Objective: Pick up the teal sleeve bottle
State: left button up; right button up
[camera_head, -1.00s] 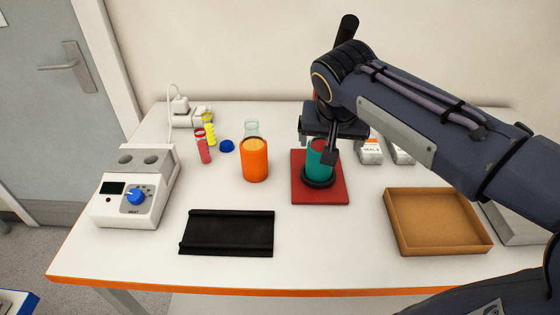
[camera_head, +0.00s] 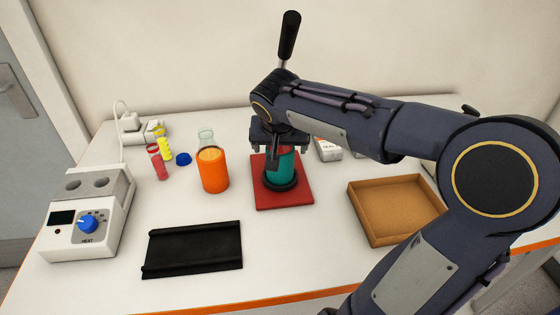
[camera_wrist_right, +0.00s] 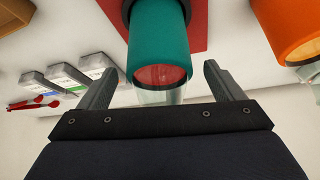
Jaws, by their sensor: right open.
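The teal sleeve bottle (camera_head: 280,168) stands upright in a black ring on a red mat (camera_head: 298,201). Its upper part is hidden behind my right gripper in the head view. My right gripper (camera_head: 276,150) is open at the bottle's upper part. In the right wrist view, the bottle (camera_wrist_right: 157,45) shows its teal sleeve, red contents and clear neck. The neck lies between the two spread fingers of my right gripper (camera_wrist_right: 160,85), with room on both sides. My left gripper is in neither view.
An orange sleeve bottle (camera_head: 212,172) stands left of the mat. A black tray (camera_head: 192,249), brown box (camera_head: 396,208), heater (camera_head: 88,215), blue cap (camera_head: 183,159) and red and yellow vials (camera_head: 157,162) surround it. Bare table lies between the mat and black tray.

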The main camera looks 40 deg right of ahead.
grip_shut()
dwell(0.4)
jog(key=shift+r, duration=0.1)
